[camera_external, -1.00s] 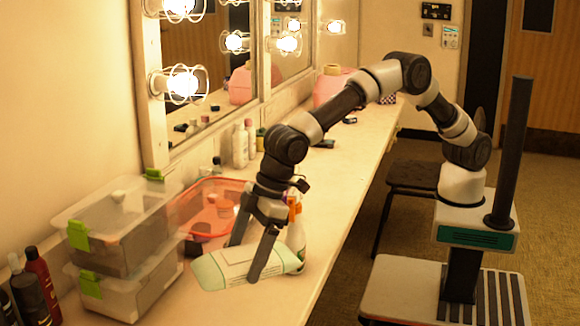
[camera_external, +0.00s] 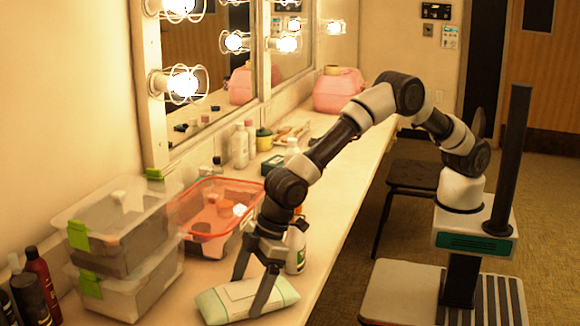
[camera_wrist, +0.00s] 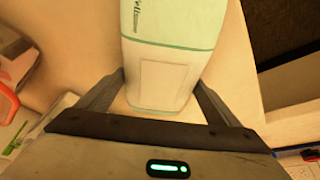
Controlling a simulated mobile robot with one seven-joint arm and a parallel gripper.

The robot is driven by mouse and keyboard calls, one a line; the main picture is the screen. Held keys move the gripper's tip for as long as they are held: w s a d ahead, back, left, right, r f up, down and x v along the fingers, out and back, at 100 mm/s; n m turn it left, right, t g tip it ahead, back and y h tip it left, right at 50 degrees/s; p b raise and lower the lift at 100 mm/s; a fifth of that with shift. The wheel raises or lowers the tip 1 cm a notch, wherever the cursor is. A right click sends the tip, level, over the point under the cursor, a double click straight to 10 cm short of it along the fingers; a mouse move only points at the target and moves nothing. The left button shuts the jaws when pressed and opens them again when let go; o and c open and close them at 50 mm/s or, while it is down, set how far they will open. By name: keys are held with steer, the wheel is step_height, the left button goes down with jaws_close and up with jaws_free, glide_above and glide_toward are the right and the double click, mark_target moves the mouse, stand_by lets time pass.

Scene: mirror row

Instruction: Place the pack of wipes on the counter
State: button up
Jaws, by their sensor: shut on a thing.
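The pack of wipes (camera_external: 221,304) is a pale green and white soft pack on the near part of the counter (camera_external: 318,238). My gripper (camera_external: 250,297) points down over it, with one finger on each side. The pack appears to lie flat on the counter, though I cannot tell whether a small gap is under it. In the wrist view the pack of wipes (camera_wrist: 165,85) runs up between the fingers of my gripper (camera_wrist: 160,85), its white label facing the camera. The jaws are shut on its sides.
An orange-rimmed clear bin (camera_external: 190,233) and stacked clear boxes with green latches (camera_external: 125,290) stand left of the pack. A spray bottle (camera_external: 296,250) stands just behind my gripper. Dark bottles (camera_external: 38,285) are at the far left. The counter's right edge is close.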

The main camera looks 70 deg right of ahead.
steer(key=o, duration=1.2)
steer(key=shift+f, duration=0.1)
steer(key=shift+c, duration=0.2)
steer(key=shift+r, duration=0.3)
steer(key=p+v, duration=0.2)
steer(key=v, duration=1)
steer(key=shift+f, duration=0.1)
